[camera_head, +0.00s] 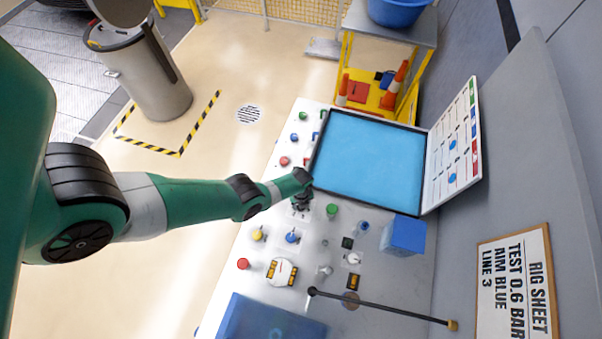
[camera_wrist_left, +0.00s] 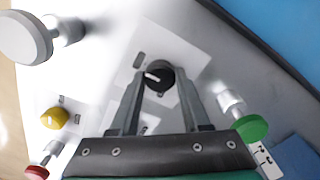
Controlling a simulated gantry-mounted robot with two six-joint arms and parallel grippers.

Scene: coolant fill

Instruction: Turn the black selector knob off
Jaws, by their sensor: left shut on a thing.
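The black selector knob (camera_wrist_left: 159,76) is round with a white pointer mark and sits on a pale plate on the white panel. In the left wrist view it is between the fingertips of my left gripper (camera_wrist_left: 160,88), which is shut on it. The pointer lies toward the left of that picture. In the head view my left gripper (camera_head: 301,202) reaches down to the panel, and the gripper and arm hide the knob. My right gripper is in neither view.
A green knob (camera_head: 332,211), a blue knob (camera_head: 292,236) and a yellow knob (camera_head: 257,235) stand close by. A blue screen-like tray (camera_head: 368,160) lies behind. A black rod (camera_head: 385,308) crosses the panel's front part. A blue box (camera_head: 403,236) stands to the right.

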